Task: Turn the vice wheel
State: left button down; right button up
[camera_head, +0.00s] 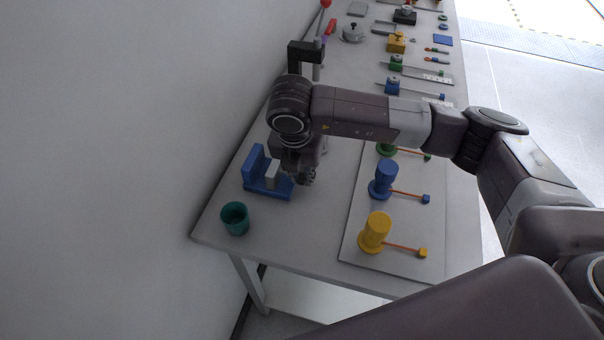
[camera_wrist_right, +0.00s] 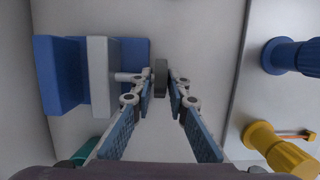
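The blue vice (camera_head: 254,166) stands near the wall side of the table, with a light grey jaw plate (camera_head: 272,174). In the right wrist view the vice (camera_wrist_right: 58,75) lies at left, and a pale screw rod runs right from it to the dark grey vice wheel (camera_wrist_right: 161,78), seen edge-on. My right gripper (camera_wrist_right: 161,82) is open, its fingers on either side of the wheel; contact cannot be told. In the head view my right gripper (camera_head: 301,177) points down at the vice's right side, hiding the wheel. My left gripper is not in view.
A teal cup (camera_head: 235,218) stands in front of the vice near the table edge. To the right, a pale board (camera_head: 345,244) carries yellow (camera_head: 376,231), blue (camera_head: 384,178) and green cylinders with orange handles. More fixtures line the far table. The wall runs along the left.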

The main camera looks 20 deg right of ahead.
jog(key=shift+o, duration=1.1)
jog(key=v, duration=1.2)
